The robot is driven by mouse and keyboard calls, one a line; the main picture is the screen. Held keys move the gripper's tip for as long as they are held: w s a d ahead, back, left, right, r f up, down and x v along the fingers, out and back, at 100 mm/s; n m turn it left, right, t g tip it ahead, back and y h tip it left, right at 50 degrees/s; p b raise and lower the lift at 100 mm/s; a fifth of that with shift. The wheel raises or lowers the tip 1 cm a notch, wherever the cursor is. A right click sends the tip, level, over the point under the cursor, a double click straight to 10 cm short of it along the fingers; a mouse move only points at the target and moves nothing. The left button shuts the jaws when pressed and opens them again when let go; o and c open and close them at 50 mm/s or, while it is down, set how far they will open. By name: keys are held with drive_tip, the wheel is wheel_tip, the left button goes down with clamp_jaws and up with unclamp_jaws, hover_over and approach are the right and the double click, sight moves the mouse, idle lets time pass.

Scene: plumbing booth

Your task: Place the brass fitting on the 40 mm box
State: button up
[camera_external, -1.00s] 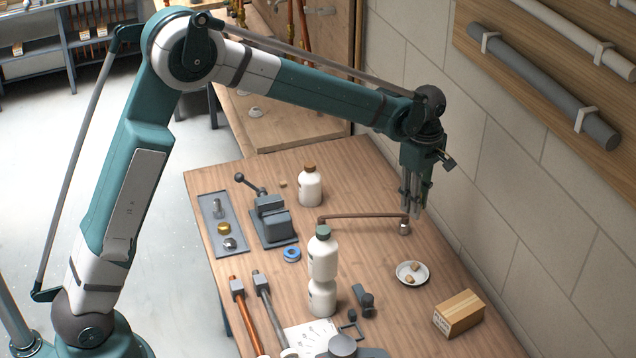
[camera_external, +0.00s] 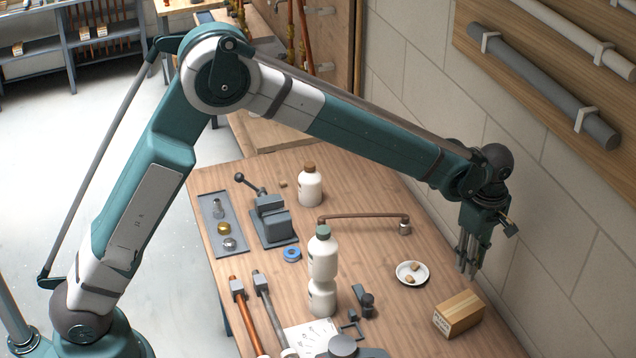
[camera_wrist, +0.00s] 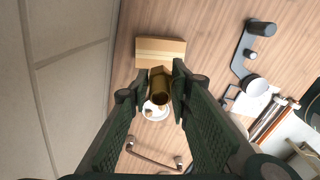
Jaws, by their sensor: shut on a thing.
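The cardboard box (camera_external: 459,315), with a pale tape strip and a label, sits at the right edge of the bench. It also shows in the wrist view (camera_wrist: 148,46). My gripper (camera_external: 467,268) is above the bench, higher than the box and just behind it in the external view. In the external view I cannot make out the fitting between the fingers.
A white dish (camera_external: 400,278) with small brown pieces lies left of the box. A bent pipe (camera_external: 362,216), white bottles (camera_external: 322,258), a vise (camera_external: 270,218) and a tray (camera_external: 206,208) stand further left. The block wall (camera_external: 560,225) is close on the right.

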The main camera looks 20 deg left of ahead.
wheel_tip(320, 180, down, 2)
drive_tip(key=shift+s, duration=0.1)
drive_tip(key=shift+f, duration=0.25)
drive_tip(key=shift+f, duration=0.1)
hover_over(461, 306)
drive_tip(key=shift+f, duration=3.05)
drive_tip(key=shift+f, duration=0.1)
drive_tip(key=shift+f+p, duration=0.3)
drive_tip(key=shift+f, duration=1.45)
drive_tip(key=shift+f, duration=0.15)
drive_tip(key=o, duration=1)
drive_tip(key=shift+c, duration=0.2)
